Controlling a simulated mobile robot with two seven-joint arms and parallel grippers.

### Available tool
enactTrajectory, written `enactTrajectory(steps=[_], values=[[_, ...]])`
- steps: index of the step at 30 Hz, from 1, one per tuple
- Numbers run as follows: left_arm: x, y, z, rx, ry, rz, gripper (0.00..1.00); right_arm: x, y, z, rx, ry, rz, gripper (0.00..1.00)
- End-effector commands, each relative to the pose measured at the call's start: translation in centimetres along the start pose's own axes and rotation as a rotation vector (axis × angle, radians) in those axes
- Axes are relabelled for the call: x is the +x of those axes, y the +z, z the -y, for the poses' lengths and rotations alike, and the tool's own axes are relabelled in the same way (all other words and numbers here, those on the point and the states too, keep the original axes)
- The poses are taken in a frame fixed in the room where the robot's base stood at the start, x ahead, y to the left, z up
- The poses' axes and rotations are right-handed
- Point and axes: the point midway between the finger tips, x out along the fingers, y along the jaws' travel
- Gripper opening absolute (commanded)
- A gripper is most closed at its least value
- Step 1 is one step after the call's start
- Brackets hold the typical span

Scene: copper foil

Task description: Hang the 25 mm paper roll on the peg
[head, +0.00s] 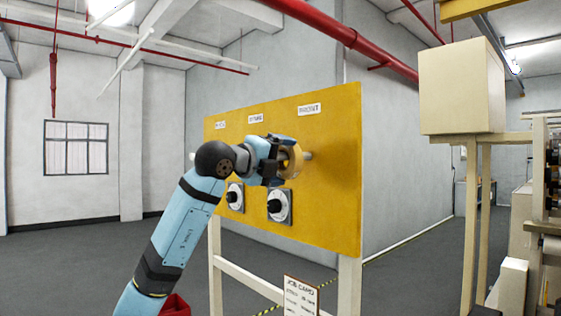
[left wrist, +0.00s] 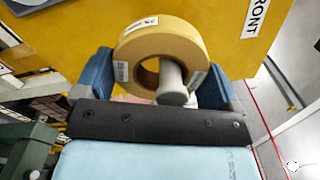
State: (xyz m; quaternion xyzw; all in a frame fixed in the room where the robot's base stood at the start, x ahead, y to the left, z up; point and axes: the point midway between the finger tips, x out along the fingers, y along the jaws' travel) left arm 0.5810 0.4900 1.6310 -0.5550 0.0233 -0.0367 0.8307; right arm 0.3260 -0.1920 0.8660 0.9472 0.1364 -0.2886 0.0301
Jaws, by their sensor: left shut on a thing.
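The paper roll (head: 297,160) is a tan ring with a wide hole, held in front of the yellow board. My left gripper (head: 281,160) is shut on it. In the left wrist view the roll (left wrist: 189,40) stands between the two blue fingers (left wrist: 160,85), with small white labels that I cannot read. The grey peg (head: 308,155) shows between roll and board in the head view. In the left wrist view the peg (left wrist: 173,80) passes through the roll's hole, its round end towards the camera. I cannot tell whether the roll rests on it. My right gripper is not in view.
The yellow board (head: 335,190) carries a FRONT sign (head: 310,109) above the peg and two dials (head: 279,206) below it. A job card (head: 301,297) hangs beneath. A pale box (head: 460,88) stands on posts at right. Floor at left is clear.

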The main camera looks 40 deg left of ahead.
Motion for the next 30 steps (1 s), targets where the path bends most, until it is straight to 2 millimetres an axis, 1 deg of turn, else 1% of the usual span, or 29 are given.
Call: enactTrajectory(steps=[8, 9, 10, 11, 17, 20, 23, 26, 30], values=[[0.0, 0.0, 0.0, 0.0, 0.0, 0.0, 0.64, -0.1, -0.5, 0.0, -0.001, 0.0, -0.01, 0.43], [0.0, 0.0, 0.0, 0.0, 0.0, 0.0, 0.91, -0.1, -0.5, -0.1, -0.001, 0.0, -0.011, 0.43], [0.0, 0.0, 0.0, 0.0, 0.0, 0.0, 0.98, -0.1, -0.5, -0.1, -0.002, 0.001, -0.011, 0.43], [0.0, 0.0, 0.0, 0.0, -0.001, 0.0, 1.0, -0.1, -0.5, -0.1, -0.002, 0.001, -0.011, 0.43], [-0.1, 0.0, 0.0, 0.0, 0.0, 0.0, 1.0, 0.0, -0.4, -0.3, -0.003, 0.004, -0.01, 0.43], [-0.6, 0.0, -0.1, 0.0, -0.001, 0.001, 1.0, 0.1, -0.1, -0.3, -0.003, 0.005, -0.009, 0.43], [-1.9, -0.1, -0.2, 0.001, -0.001, 0.002, 1.0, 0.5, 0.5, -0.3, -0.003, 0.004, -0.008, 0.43], [-3.9, -0.1, -0.4, 0.002, -0.001, 0.003, 1.0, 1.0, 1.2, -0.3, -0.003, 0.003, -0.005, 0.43], [-7.3, -0.1, -0.4, 0.003, -0.001, 0.003, 1.0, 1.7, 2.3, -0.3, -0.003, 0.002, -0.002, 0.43]])
